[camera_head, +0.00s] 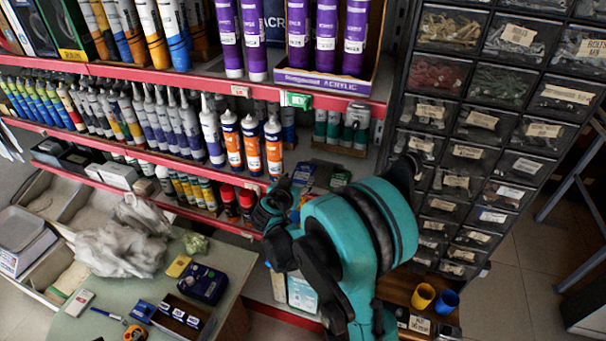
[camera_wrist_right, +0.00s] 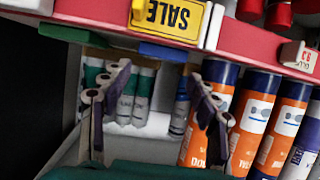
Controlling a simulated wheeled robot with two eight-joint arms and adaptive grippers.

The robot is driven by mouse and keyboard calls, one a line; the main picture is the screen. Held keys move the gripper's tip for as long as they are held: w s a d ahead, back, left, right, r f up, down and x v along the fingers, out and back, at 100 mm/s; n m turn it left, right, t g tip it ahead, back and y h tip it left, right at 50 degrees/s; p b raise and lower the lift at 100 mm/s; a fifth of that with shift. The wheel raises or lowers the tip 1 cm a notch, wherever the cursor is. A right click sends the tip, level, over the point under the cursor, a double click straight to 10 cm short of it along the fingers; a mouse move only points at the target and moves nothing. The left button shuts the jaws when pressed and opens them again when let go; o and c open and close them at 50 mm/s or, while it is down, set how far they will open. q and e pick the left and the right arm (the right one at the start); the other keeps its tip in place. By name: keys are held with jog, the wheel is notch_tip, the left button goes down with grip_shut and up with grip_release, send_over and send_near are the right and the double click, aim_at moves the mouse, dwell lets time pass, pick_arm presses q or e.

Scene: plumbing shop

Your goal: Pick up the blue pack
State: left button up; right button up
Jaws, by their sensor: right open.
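A small blue pack (camera_head: 304,173) lies on the red-edged shelf, right of the white and orange tubes, in the head view. In the right wrist view the blue pack (camera_wrist_right: 163,53) shows as a flat blue edge just beyond the fingertips, near a yellow SALE tag. My right gripper (camera_head: 275,203) is in front of the shelf, just below and left of the pack. In the wrist view its fingers (camera_wrist_right: 156,80) are spread apart with nothing between them. My left gripper is not in view.
A green pack (camera_wrist_right: 72,35) lies beside the blue one. Orange tubes (camera_wrist_right: 258,125) stand close to one finger, and teal-banded tubes (camera_wrist_right: 135,95) stand behind. A drawer cabinet (camera_head: 470,130) rises at right. A cluttered table (camera_head: 240,262) is at lower left.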

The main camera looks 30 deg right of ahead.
aim_at(302, 174)
jog(key=x, duration=0.5)
jog(key=shift+w+f, duration=0.1)
jog(key=shift+f, duration=0.1)
jog(key=c, duration=0.7)
jog(key=shift+r, duration=0.1)
notch_tip(302, 174, up, 4)
jog(key=shift+r, duration=0.1)
jog(key=s+d+r, duration=0.2)
jog(key=s, duration=0.1)
jog(key=s+d+r+p, duration=0.1)
jog(key=s+r, duration=0.1)
jog(key=s, duration=0.2)
jog(key=s+d+r+p, duration=0.1)
jog(key=s+d+r, duration=0.1)
jog(key=s, duration=0.1)
jog(key=shift+s+d+r, duration=0.2)
jog(key=shift+d+r, duration=0.1)
jog(key=shift+r, duration=0.05)
